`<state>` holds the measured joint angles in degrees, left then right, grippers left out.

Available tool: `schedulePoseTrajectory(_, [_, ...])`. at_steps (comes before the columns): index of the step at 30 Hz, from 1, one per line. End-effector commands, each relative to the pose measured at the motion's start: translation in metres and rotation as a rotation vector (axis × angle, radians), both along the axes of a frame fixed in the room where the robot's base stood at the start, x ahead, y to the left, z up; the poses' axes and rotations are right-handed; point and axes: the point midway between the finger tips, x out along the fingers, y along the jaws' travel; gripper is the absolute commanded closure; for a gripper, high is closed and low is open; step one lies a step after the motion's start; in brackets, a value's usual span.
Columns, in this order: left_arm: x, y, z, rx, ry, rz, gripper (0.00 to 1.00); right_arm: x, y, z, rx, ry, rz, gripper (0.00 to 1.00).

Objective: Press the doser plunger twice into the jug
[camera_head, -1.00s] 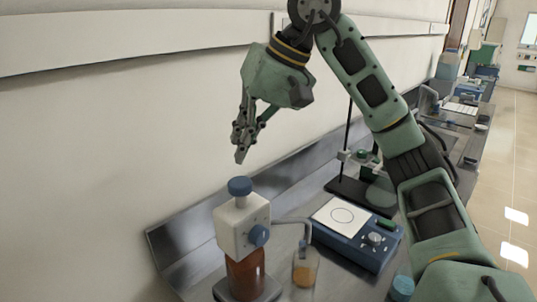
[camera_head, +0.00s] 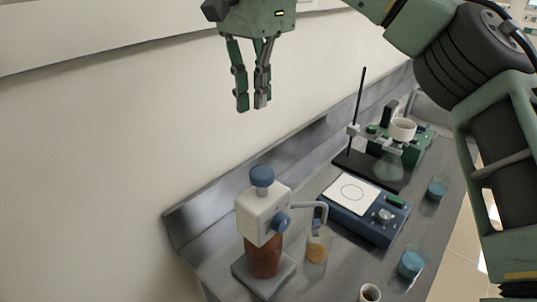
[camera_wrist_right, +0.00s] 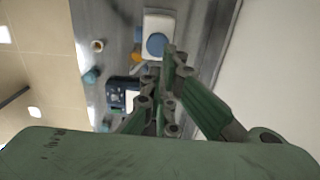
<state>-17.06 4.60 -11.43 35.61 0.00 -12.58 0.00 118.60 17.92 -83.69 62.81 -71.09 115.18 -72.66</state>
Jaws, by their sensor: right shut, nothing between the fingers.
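The doser is an amber bottle (camera_head: 264,258) with a white head (camera_head: 262,216) and a blue plunger cap (camera_head: 262,176) on top. It stands upright on a grey base at the near left of the bench, and its spout points right. The jug (camera_head: 317,245) is a clear vessel with amber contents below the spout. My right gripper (camera_head: 252,104) is shut and empty, pointing down, well above the plunger and apart from it. In the right wrist view the plunger cap (camera_wrist_right: 157,44) shows just beyond the fingertips. My left gripper is not in view.
A blue stirrer with a white plate (camera_head: 350,192) stands right of the jug. Behind it are a stand with a flask (camera_head: 388,166) and a green device with a white bowl (camera_head: 403,129). Small cups, including a brown-filled one (camera_head: 370,293), stand near the front edge. The wall is close behind.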

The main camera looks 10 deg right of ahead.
Motion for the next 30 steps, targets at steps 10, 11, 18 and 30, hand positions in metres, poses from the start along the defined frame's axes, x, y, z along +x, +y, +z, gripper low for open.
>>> schedulePoseTrajectory(10, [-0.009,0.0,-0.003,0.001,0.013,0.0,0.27,0.0,0.0,-0.009,0.001,0.002,0.004,1.0])
schedulePoseTrajectory(11, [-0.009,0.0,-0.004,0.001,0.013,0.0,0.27,0.0,0.0,-0.013,0.001,0.003,0.004,1.0])
schedulePoseTrajectory(18, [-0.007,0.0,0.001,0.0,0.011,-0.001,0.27,-0.001,-0.002,-0.055,-0.001,0.004,0.005,1.0])
schedulePoseTrajectory(30, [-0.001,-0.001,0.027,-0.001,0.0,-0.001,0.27,-0.001,-0.001,-0.125,-0.001,0.001,0.006,1.0])
